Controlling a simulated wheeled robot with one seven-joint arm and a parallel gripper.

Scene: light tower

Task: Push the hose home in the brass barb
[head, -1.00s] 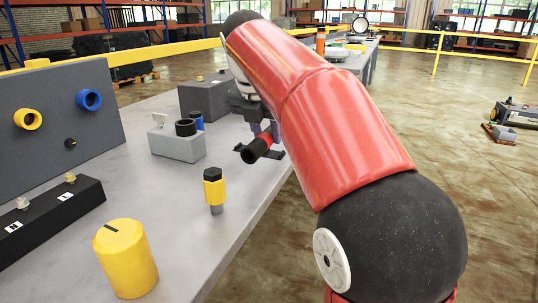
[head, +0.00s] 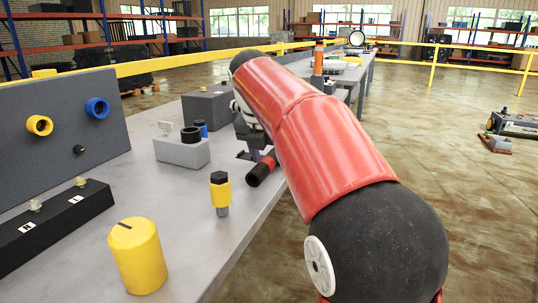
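A short black tube with a red band, which looks like the hose (head: 257,176), is at my gripper (head: 258,155) over the grey table. Its black open end points down and toward the front of the table. My gripper appears shut on it; one finger shows to its left, and my red arm hides most of the rest. I cannot tell for sure which part is the brass barb. Two small pale brass-like fittings stand on a black block at the left: a nearer one (head: 35,205) and a farther one (head: 80,181).
A yellow-and-black fitting (head: 220,193) stands near the table edge, with a yellow cylinder (head: 137,257) in front. A grey block (head: 182,152) with a black ring is behind. A grey panel (head: 60,125) with yellow and blue rings stands left. Table between is bare.

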